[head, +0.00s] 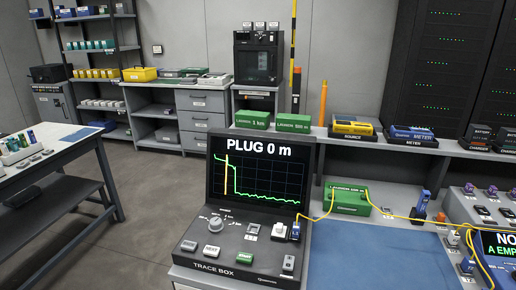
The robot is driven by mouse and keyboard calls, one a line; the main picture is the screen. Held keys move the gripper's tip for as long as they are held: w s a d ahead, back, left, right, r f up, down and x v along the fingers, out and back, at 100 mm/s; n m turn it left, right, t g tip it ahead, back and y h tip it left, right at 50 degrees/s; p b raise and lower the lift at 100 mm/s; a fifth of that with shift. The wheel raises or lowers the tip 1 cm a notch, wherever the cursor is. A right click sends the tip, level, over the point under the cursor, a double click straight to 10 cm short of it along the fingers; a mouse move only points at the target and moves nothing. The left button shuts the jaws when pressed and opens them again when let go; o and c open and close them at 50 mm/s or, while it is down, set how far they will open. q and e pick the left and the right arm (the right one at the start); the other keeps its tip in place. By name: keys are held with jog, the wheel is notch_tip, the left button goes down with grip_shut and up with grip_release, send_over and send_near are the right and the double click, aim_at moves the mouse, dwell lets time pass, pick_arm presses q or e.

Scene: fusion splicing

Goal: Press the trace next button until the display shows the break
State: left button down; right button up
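The trace box (240,268) stands on the bench at the centre front. Its display (258,181) reads "PLUG 0 m" above a green trace, with an upright yellow line near the left end of the trace. On its panel are a pale button (189,245), a white button that seems to read "NEXT" (211,252), a green button (244,258) and a round knob (214,225). A blue plug (295,231) with a yellow cable sits at the panel's right side. Neither of my grippers is in view, and nothing covers the buttons.
A green box (347,200) joins the yellow cable, which runs right to another display (497,245). A blue mat (375,262) lies clear beside the trace box. Green boxes (253,119) and meters line the shelf behind. A side table (40,165) stands at left.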

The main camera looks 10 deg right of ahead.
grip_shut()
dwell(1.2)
